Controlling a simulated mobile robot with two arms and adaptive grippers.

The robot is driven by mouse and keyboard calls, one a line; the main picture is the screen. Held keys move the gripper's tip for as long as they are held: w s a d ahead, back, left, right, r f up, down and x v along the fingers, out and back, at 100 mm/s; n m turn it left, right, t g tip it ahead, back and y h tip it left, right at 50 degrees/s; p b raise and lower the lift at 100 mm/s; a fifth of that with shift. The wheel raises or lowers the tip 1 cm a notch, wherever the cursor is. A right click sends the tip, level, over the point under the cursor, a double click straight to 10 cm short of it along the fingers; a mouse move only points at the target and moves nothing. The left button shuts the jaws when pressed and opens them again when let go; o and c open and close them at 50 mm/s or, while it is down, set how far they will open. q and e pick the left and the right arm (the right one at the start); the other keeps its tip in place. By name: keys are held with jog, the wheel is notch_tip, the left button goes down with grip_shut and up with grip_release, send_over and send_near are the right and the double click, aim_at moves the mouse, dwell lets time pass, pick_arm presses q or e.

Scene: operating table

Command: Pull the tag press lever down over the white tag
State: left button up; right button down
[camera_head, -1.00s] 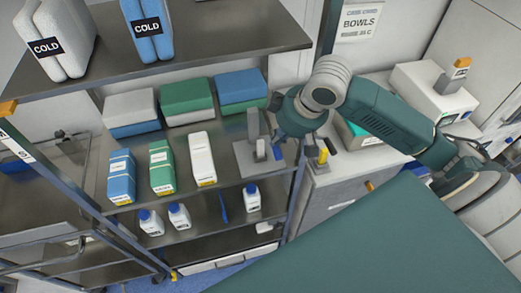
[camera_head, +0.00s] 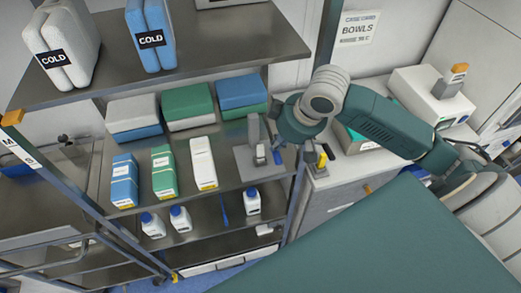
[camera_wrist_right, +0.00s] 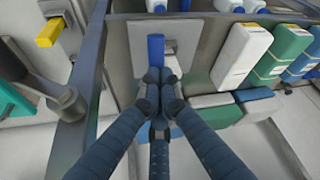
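The grey tag press (camera_head: 254,132) stands at the right end of the middle shelf, with an upright post on a flat base plate. A small blue piece (camera_head: 278,157), apparently the lever's handle, shows at its right side; in the right wrist view a blue handle (camera_wrist_right: 155,48) stands just beyond my fingertips. My right gripper (camera_wrist_right: 157,82) has its fingers drawn together beside this handle. Contact with it cannot be told. In the head view my right gripper (camera_head: 290,142) is beside the press, its fingers mostly hidden. I cannot make out the white tag. My left gripper is out of view.
Boxes (camera_head: 163,172) and folded packs (camera_head: 188,106) stand left of the press. White bottles (camera_head: 252,201) are on the shelf below. The shelf's right post (camera_head: 297,195) is close to my right gripper. A cabinet (camera_head: 338,185) with a yellow-handled item (camera_head: 322,160) stands at right.

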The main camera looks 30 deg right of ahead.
jog(key=shift+s+r+p, duration=0.2)
jog(key=shift+r+p, duration=0.55)
jog(key=shift+r, duration=0.95)
jog(key=w+v, duration=0.1)
jog(key=v, duration=0.5)
jog(key=shift+a+r, duration=0.45)
jog(key=shift+a, duration=0.05)
